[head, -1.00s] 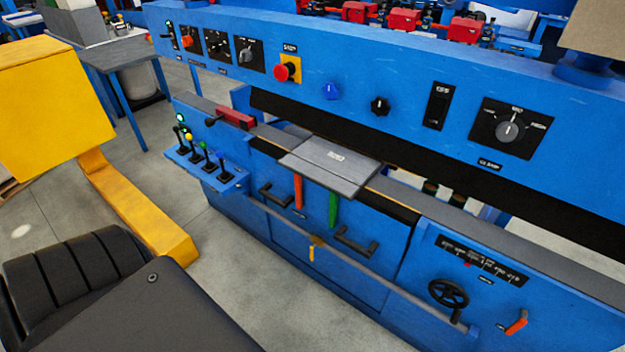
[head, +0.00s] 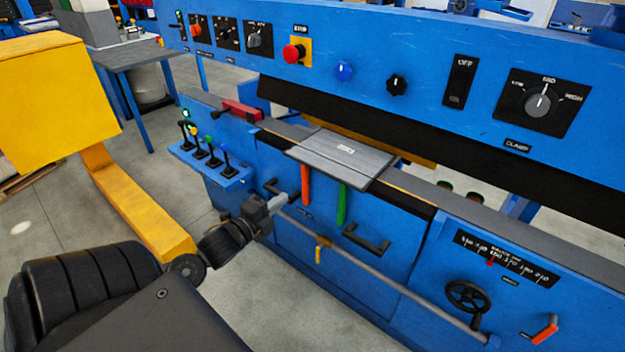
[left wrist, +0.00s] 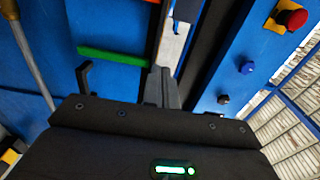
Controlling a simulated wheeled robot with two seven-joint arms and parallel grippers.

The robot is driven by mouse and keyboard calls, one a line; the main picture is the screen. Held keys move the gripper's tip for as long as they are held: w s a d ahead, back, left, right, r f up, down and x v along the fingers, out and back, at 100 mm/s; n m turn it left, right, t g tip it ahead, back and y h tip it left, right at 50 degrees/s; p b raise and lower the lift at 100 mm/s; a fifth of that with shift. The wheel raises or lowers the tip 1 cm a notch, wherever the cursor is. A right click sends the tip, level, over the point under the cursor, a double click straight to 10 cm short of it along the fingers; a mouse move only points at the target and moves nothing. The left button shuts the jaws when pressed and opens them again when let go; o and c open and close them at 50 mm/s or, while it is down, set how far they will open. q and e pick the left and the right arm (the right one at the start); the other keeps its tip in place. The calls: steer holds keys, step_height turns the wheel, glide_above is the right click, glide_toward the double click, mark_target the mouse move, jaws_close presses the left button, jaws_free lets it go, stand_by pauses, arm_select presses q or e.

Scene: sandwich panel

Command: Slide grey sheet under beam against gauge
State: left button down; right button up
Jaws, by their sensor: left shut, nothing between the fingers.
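The grey sheet (head: 345,153) lies flat on the front edge of the machine bed, with a small pale label on it. Its rear side lies near the dark gap under the blue beam (head: 420,85). My left gripper (head: 280,203) is in front of the machine, lower than the sheet and to its left, near a black handle. It is shut and empty, apart from the sheet. In the left wrist view its fingers (left wrist: 161,82) point towards the bed and the beam. I cannot make out the gauge. My right gripper is not in view.
An orange handle (head: 306,185) and a green handle (head: 341,204) hang below the sheet. A grey rail (head: 385,280) runs along the machine front. A lever box (head: 212,165) juts out at left.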

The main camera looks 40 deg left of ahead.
arm_select(q)
glide_toward(319, 170)
steer(key=w, duration=0.5)
steer(key=shift+w, duration=0.85)
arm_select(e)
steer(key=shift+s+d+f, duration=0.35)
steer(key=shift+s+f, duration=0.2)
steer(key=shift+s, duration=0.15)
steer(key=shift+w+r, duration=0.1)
